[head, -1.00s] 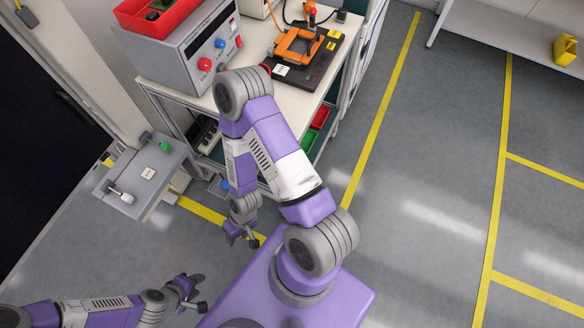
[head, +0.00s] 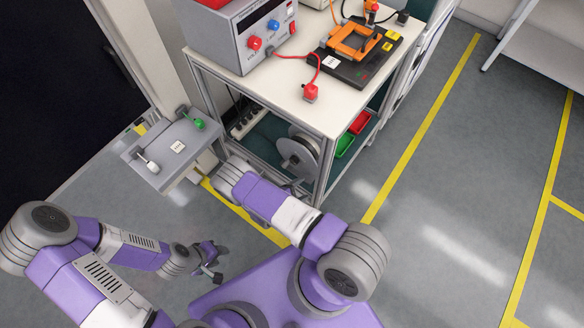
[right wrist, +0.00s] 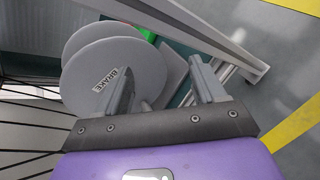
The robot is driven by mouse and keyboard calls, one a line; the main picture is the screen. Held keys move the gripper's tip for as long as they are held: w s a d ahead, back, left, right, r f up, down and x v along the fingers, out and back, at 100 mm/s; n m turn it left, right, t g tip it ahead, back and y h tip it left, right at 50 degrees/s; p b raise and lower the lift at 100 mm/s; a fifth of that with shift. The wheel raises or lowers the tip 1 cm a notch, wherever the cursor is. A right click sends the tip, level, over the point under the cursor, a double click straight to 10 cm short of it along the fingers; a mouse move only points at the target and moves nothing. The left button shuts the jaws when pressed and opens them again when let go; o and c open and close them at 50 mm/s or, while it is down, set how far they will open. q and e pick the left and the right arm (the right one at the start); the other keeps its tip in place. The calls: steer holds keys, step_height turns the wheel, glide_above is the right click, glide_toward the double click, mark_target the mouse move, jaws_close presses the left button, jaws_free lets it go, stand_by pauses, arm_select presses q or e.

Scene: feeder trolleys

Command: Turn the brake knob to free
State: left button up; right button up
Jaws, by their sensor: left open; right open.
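A grey reel (head: 298,155) stands on its edge under the near side of the workbench. In the right wrist view the reel (right wrist: 112,62) fills the upper left, and its face bears a white label reading BRAKE (right wrist: 106,80). I cannot clearly make out the brake knob; a finger covers part of the reel's face beside the label. My right gripper (right wrist: 165,85) is open and empty, its fingers in front of the reel's face. My left gripper (head: 212,262) is open and empty over the floor at lower left.
The bench's metal frame (head: 320,170) runs close beside the reel. Red and green bins (head: 360,122) sit on the lower shelf. A red plug (head: 311,92) lies on the bench top near its edge. A small grey panel (head: 165,165) with green and white handles stands at left.

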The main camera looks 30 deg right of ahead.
mark_target(293, 162)
steer(key=w+d+n+t+b, duration=0.1)
steer(key=w+t, duration=0.1)
steer(key=w, duration=0.2)
steer(key=w+d+f+n+t+b, duration=0.1)
steer(key=w+t, duration=0.1)
steer(key=w, duration=0.2)
steer(key=w+d+f+n+t+b, duration=0.1)
steer(key=w+t, duration=0.2)
steer(key=w, duration=0.1)
steer(key=shift+d+n, duration=0.15)
steer(key=shift+n, duration=0.15)
steer(key=c, duration=1.1)
steer(key=shift+o, duration=0.2)
steer(key=shift+r, duration=0.1)
